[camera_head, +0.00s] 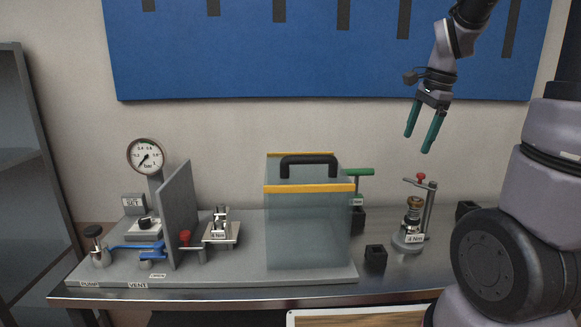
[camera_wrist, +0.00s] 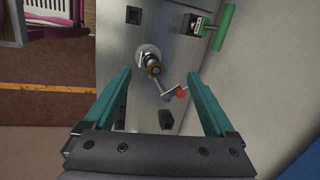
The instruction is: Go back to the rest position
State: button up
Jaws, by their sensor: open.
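My gripper (camera_head: 420,134) is raised in the air at the upper right, above the right end of the bench, with its two teal fingers pointing down. It is open, and nothing shows between the fingers. In the wrist view my gripper (camera_wrist: 167,82) has its fingers spread wide over the bench. Below it stands a small fixture (camera_head: 411,236) with a brass-coloured top, a post and a red knob; it also shows in the wrist view (camera_wrist: 148,58). The gripper is well clear of it.
A clear box (camera_head: 307,225) with yellow edges and a black handle (camera_head: 308,160) stands mid-bench. A pressure gauge (camera_head: 146,157), grey upright plate (camera_head: 180,215) and red-knobbed valve (camera_head: 185,238) are left. A black block (camera_head: 375,258) sits right of the box. A green handle (camera_head: 358,172) is behind.

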jog(key=s+a+r+n+t, duration=0.2)
jog(key=s+a+r+n, duration=0.2)
jog(key=s+n, duration=0.2)
jog(key=s+a+r+n+t, duration=0.2)
jog(key=s+a+r+n, duration=0.2)
jog(key=s+n, duration=0.2)
jog(key=shift+s+a+r+t+y, duration=0.15)
jog(key=shift+s+r+t+y, duration=0.2)
jog(key=shift+s, duration=0.9)
jog(key=shift+f, duration=0.1)
